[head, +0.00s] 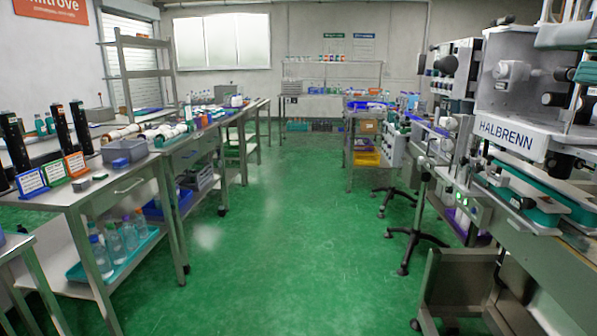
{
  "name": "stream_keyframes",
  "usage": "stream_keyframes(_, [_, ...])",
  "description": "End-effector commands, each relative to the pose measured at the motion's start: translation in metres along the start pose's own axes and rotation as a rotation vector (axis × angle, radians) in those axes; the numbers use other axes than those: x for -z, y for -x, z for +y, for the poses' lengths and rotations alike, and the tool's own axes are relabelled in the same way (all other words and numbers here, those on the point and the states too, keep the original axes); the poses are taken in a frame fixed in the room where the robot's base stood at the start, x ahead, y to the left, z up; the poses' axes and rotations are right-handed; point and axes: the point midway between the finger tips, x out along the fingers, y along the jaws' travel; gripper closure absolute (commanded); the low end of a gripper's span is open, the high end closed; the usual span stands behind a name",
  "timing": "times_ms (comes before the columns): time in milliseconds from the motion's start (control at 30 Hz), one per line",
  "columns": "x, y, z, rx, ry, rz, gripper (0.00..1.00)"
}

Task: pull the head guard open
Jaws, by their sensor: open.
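The sleeve applicator (510,135), a white and grey machine lettered HALBRENN, stands at the right edge and is partly cut off by the frame. Its upper head holds a grey cylinder unit (512,71) and black rollers in front of a pale back plate. A light panel (565,36) with teal parts shows at the top right corner; I cannot tell whether it is the head guard or how far open the guard is. Teal belt guides (520,203) run below the lettering.
Green floor (270,240) is clear down the middle aisle. Benches with bottles, bins and label rolls line the left, including a near steel table (120,188). Wheeled stand feet (405,268) jut into the aisle on the right. A shelf rack (330,75) stands at the back.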

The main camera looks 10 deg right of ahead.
Motion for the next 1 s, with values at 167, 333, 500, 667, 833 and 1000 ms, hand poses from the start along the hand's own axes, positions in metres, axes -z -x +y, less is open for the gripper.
stream_keyframes(167, [-0.007,-0.006,-0.001,0.007,-0.076,-0.038,0.59])
stream_keyframes(333, [-0.015,-0.011,-0.003,0.017,-0.167,-0.082,0.59])
stream_keyframes(500, [-0.024,-0.018,-0.008,0.036,-0.303,-0.14,0.59])
stream_keyframes(667, [-0.031,-0.026,-0.021,0.075,-0.489,-0.207,0.59])
stream_keyframes(833, [-0.027,-0.037,-0.046,0.161,-0.792,-0.293,0.59])
stream_keyframes(1000, [0.006,-0.045,-0.083,0.33,-1.186,-0.371,0.59])
